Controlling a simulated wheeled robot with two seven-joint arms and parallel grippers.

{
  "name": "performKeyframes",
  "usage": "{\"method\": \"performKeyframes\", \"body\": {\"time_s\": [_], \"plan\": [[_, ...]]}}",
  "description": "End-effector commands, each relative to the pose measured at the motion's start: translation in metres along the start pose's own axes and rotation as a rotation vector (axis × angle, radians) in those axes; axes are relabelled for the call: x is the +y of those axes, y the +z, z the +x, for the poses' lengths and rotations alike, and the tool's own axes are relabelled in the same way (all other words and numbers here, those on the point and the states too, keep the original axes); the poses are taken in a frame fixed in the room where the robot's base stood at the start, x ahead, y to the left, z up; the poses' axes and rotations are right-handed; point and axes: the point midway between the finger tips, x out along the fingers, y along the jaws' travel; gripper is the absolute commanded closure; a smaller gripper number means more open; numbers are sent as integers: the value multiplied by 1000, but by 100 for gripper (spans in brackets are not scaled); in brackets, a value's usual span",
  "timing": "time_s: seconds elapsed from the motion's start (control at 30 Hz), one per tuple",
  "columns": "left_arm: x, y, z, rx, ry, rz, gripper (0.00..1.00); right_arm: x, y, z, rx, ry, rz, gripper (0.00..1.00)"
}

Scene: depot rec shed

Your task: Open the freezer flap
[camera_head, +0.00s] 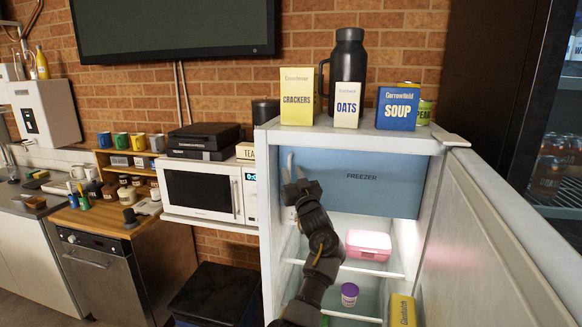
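The freezer flap (375,187) is a pale blue panel marked FREEZER, across the top of the open fridge. It looks closed. A light upright bar (291,162) shows at its left end, perhaps its handle. My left gripper (297,180) is up at that left end, by the bar. Its fingers point up and away from me. I cannot tell whether they touch the bar or how far apart they are. My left arm and hand hide the flap's lower left part. My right gripper is out of view.
The fridge door (485,245) stands open at right. Inside are a pink box (368,243), a purple-and-white tub (349,294) and a yellow carton (402,311). A microwave (203,190) is at left.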

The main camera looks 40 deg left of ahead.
Motion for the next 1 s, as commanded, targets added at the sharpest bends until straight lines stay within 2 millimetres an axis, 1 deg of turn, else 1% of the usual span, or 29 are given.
{"method": "performKeyframes", "body": {"time_s": [0.03, 0.2, 0.5, 0.57, 0.7, 0.77, 1.0], "plan": [[0, -2, 7, 0, 1, 2, 67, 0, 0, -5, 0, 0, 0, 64], [1, -1, 19, 0, 2, 0, 67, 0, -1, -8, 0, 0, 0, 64], [0, 1, 20, 0, 2, -1, 67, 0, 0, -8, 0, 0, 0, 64], [0, 1, 20, 0, 2, -1, 74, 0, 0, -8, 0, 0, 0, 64], [1, 1, 20, 0, 2, -1, 92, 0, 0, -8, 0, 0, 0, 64], [1, 1, 20, 0, 2, -1, 100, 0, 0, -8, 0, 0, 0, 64], [1, 1, 20, 0, 2, -1, 100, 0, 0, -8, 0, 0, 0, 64]]}}
